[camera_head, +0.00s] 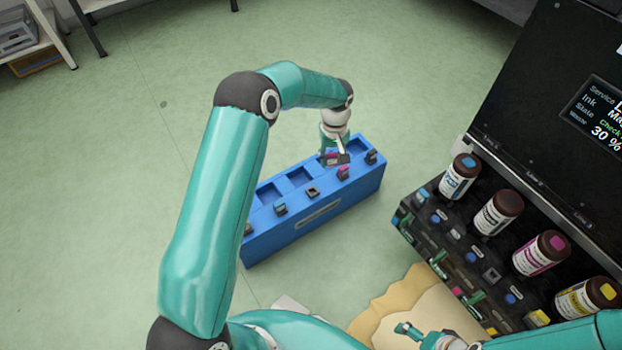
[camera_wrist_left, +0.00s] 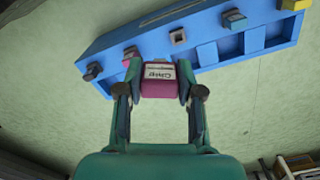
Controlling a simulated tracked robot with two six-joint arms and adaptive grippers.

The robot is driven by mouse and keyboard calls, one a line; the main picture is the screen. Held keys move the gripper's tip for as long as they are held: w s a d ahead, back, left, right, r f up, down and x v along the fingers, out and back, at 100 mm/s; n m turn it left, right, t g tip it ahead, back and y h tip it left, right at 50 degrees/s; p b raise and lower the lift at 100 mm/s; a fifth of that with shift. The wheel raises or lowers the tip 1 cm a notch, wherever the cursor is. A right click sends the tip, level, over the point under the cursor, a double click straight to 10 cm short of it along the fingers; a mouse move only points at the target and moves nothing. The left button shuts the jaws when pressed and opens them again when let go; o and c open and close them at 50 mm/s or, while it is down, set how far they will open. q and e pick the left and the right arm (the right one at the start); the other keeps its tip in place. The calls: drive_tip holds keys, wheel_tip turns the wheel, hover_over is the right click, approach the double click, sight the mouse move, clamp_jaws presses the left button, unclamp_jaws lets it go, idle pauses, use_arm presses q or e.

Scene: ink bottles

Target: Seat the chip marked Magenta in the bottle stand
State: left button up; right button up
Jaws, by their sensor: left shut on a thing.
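My left gripper (camera_head: 334,158) is shut on a magenta chip with a white label (camera_wrist_left: 159,79), held between both fingers in the left wrist view. The small print on the label is too blurred to read surely. The blue bottle stand (camera_head: 318,226) lies beneath it, with square pockets and a row of small chip holders. The held chip is over the stand's right part in the head view; I cannot tell whether it touches. One holder carries a magenta piece (camera_wrist_left: 131,54); the grey holder beside it (camera_wrist_left: 178,37) looks empty. My right gripper (camera_head: 418,335) is low in the head view, its jaws unclear.
Right of the stand is a dark machine (camera_head: 430,245) with cyan, black, magenta (camera_head: 541,253) and yellow bottles and rows of small coloured parts. A beige sheet (camera_head: 400,308) lies in front of it. Green floor is clear behind the stand. A white shelf (camera_head: 40,30) stands far left.

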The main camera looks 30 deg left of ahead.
use_arm(q)
drive_tip(key=shift+w+a+f+n+b, duration=0.1)
drive_tip(key=shift+a+f+n+b, duration=0.8)
drive_tip(key=shift+f, duration=2.1)
drive_tip(key=shift+w+a+f+n+b, duration=0.1)
drive_tip(key=shift+a+f+n+b, duration=0.8)
drive_tip(key=shift+f, duration=2.1)
drive_tip(key=shift+w+a+f+n+b, duration=0.1)
drive_tip(key=shift+a+f+n+b, duration=0.8)
drive_tip(key=shift+f, duration=2.1)
drive_tip(key=shift+a+m, duration=0.3)
drive_tip(key=shift+a, duration=0.15)
drive_tip(key=shift+s+d+r, duration=0.1)
drive_tip(key=shift+s+d, duration=0.05)
drive_tip(key=shift+s, duration=0.15)
drive_tip(key=shift+b, duration=0.35)
drive_tip(key=shift+f+b, duration=0.35)
drive_tip(key=shift+f, duration=0.1)
drive_tip(key=shift+f, duration=0.15)
drive_tip(key=shift+f+b, duration=0.25)
drive_tip(key=shift+b, duration=0.2)
